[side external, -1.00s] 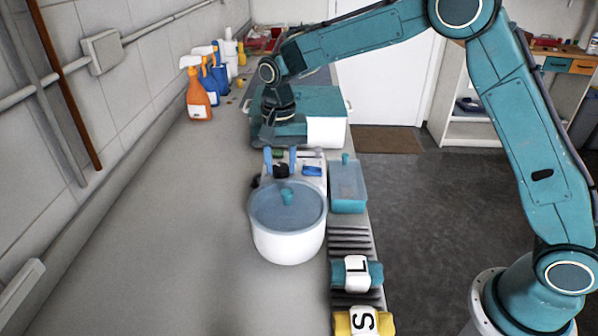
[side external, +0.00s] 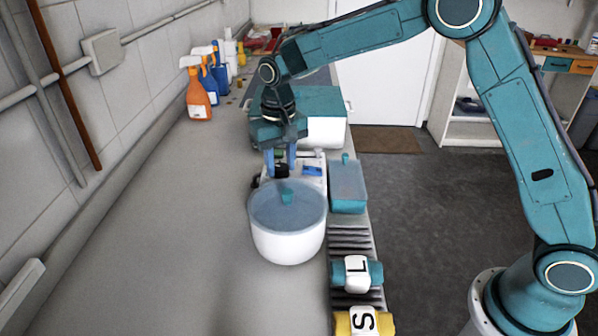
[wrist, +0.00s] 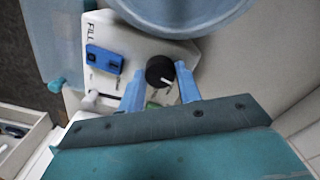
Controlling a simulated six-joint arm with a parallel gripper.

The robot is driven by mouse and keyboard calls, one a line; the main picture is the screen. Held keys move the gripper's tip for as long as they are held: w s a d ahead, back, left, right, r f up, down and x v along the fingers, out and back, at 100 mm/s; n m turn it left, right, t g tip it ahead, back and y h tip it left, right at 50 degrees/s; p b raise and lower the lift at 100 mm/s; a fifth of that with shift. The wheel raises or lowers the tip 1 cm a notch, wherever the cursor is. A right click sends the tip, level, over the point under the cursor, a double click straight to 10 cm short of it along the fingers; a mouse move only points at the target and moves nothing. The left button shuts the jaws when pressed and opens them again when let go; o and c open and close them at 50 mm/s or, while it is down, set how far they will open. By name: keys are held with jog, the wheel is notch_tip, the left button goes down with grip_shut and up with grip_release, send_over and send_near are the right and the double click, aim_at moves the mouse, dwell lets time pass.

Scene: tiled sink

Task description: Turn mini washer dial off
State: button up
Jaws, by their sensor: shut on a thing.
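The mini washer has a round white tub (side external: 287,240) with a blue lid (side external: 275,205) and a white control panel (side external: 318,165) behind it. The lid edge also shows at the top of the wrist view (wrist: 200,12). The black dial (wrist: 160,71), with a white pointer mark, sits on the panel, and it shows in the side view (side external: 281,170). My gripper (wrist: 162,85) is shut on the dial, one blue finger on each side. In the side view my gripper (side external: 281,162) reaches down behind the tub. A blue switch (wrist: 104,59) sits near the word FILL.
A blue-teal lidded container (side external: 347,188) stands right of the washer. Spray bottles (side external: 198,90) stand by the wall. The counter left of the washer is clear.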

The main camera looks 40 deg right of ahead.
aim_at(281, 167)
jog(key=shift+n, duration=1.3)
jog(key=o, duration=1)
jog(key=shift+r, duration=0.15)
notch_tip(281, 167, up, 14)
jog(key=shift+f, duration=0.2)
jog(key=shift+s+r, duration=0.1)
